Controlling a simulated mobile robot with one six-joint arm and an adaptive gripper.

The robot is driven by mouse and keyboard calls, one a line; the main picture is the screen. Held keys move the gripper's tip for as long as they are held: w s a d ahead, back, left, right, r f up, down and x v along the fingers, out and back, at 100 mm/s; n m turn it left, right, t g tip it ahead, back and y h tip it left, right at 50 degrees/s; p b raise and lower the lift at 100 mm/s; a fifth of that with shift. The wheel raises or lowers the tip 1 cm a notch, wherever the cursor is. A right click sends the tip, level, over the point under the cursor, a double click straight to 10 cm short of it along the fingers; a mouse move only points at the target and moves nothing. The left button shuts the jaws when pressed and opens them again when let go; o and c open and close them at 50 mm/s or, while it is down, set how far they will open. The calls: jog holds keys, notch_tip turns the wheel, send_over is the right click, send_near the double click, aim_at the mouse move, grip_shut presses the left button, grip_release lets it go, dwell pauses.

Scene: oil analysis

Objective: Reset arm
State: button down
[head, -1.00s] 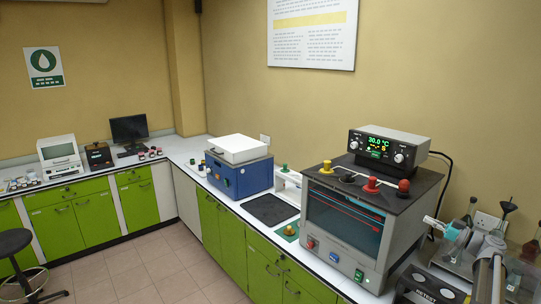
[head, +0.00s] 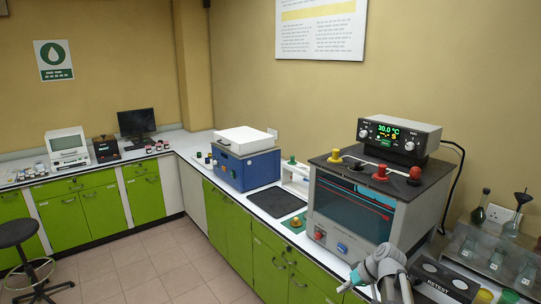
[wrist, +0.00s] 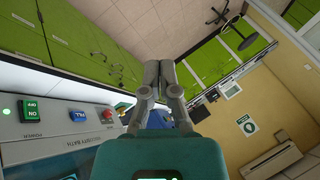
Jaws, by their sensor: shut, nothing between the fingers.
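My gripper (head: 345,287) is at the bottom of the head view, in front of the lower right of the grey bath unit (head: 352,210). In the wrist view its two grey fingers (wrist: 160,66) are together with nothing between them. The teal gripper body fills the bottom of that view. My grey arm rises from the bottom edge of the head view. The bath's front panel, with a green switch, a blue switch and a red knob (wrist: 105,115), shows at the left of the wrist view.
A blue box with a white lid (head: 246,160) and a black mat (head: 277,202) are on the counter left of the bath. A RETEST rack (head: 445,280) and flasks (head: 480,210) stand right. A stool (head: 25,250) stands on the open floor.

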jog(key=s+a+f+m+g+h+b, duration=0.1)
jog(key=s+a+f+h, duration=0.1)
jog(key=s, duration=0.3)
jog(key=s+a+f+m+g+h+b, duration=0.1)
jog(key=s+a+f+m+h+b, duration=0.1)
jog(key=s+f+h, duration=0.3)
jog(key=shift+s+a+f, duration=0.15)
jog(key=shift+s+a, duration=0.35)
jog(key=shift+a, duration=0.3)
